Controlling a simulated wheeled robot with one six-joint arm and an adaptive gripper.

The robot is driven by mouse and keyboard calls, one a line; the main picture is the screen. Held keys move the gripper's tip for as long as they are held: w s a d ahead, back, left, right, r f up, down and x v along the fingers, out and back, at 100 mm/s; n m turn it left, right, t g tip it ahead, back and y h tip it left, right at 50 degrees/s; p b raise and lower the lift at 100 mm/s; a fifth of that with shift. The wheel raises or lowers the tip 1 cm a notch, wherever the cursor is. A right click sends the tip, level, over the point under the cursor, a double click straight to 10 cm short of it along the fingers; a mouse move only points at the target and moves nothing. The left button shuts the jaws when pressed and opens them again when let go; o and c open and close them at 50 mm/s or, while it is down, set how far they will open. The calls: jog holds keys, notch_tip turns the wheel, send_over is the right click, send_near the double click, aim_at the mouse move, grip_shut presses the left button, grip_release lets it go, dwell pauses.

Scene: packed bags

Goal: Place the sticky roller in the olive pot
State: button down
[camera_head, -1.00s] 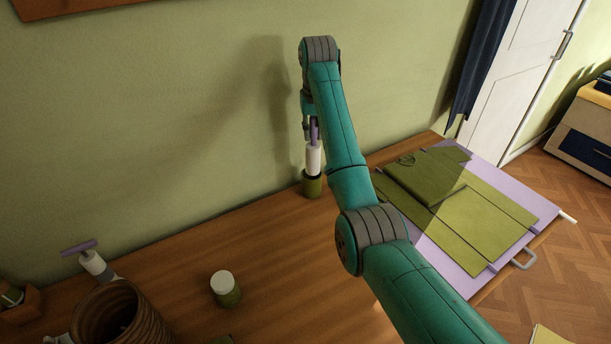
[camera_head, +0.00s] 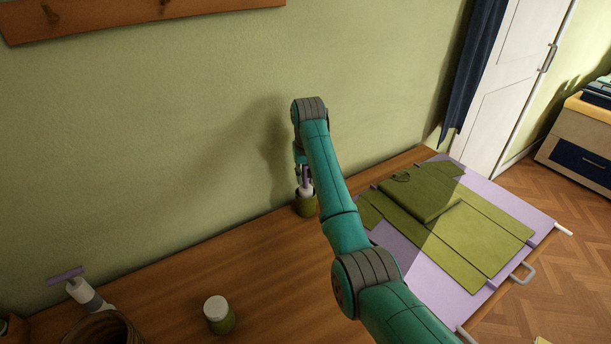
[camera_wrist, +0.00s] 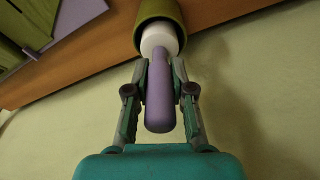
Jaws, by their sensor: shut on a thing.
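The sticky roller has a purple handle (camera_wrist: 159,98) and a white roll (camera_wrist: 158,38). My gripper (camera_wrist: 159,66) is shut on the handle, with a finger on each side. The white roll is partly inside the mouth of the olive pot (camera_wrist: 176,11); its lower end is hidden. In the head view the olive pot (camera_head: 306,204) stands on the table by the wall, and the sticky roller (camera_head: 307,187) is upright in its opening. My gripper (camera_head: 304,170) is just above the pot, partly hidden by my arm.
A green jar with a white lid (camera_head: 219,316) stands at front. A brown ribbed basket (camera_head: 104,330) and another purple-handled item (camera_head: 82,290) are at lower left. Folded olive clothes (camera_head: 440,215) lie on a lilac surface at right. The wall is close behind the pot.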

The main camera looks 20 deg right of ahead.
jog(key=c, duration=1)
grip_release()
